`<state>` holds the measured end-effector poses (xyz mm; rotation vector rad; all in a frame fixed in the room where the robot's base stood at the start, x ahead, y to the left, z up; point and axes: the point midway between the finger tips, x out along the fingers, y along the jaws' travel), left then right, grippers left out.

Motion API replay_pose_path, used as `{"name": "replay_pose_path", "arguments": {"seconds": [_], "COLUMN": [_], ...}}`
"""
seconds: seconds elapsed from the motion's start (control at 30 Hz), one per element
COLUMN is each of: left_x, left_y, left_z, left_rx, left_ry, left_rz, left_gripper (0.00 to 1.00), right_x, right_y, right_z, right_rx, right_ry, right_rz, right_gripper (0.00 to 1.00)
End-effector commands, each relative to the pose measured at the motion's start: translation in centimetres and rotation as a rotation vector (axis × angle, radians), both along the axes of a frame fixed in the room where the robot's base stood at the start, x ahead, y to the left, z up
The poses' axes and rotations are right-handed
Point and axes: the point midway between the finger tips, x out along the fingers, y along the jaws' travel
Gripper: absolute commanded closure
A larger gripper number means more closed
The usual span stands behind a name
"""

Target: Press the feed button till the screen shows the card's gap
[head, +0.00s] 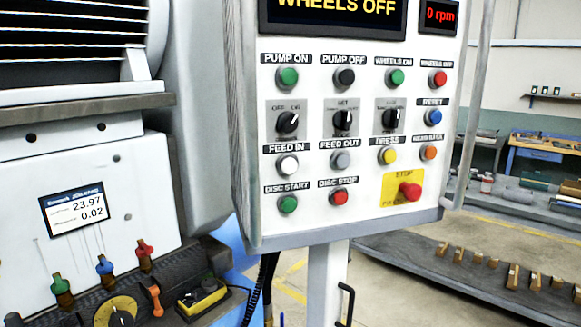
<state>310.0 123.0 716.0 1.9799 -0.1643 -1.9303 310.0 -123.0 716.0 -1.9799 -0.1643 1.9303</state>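The white control panel (365,220) fills the middle of the head view. Its feed buttons sit below the row of black knobs: a white button (288,166) under the label FEED IN and a grey button (341,160) under FEED OUT. The panel's screen (335,22) reads WHEELS OFF in yellow; its upper part is cut off by the frame. A small white card (77,210) with a dark header on the machine at the left shows 23.97 and 0.02; its small print is blurred. Neither of my grippers is in view.
A red display (438,16) reads 0 rpm. Other buttons surround the feed pair, including green DISC START (288,204), red DISC STOP (339,197) and a red stop knob (409,191). A low bench (470,268) with several small blocks stands at right.

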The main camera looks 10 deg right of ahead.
Motion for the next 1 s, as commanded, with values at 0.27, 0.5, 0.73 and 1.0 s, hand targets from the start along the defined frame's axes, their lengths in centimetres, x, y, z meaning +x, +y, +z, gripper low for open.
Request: {"name": "replay_pose_path", "arguments": {"seconds": [0.27, 0.5, 0.73, 1.0], "left_x": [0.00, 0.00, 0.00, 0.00], "left_y": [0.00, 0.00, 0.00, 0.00], "left_z": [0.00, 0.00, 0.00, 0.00], "left_rx": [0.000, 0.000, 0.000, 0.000], "left_ry": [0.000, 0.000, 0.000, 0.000], "left_rz": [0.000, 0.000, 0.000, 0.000], "left_gripper": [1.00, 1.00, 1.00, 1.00], "right_x": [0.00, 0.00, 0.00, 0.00], "right_y": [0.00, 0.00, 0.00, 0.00], "right_z": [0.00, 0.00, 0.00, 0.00], "right_rx": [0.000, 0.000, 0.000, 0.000], "right_ry": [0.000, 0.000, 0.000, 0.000], "right_rz": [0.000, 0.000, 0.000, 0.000], "right_gripper": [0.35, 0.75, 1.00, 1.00]}}
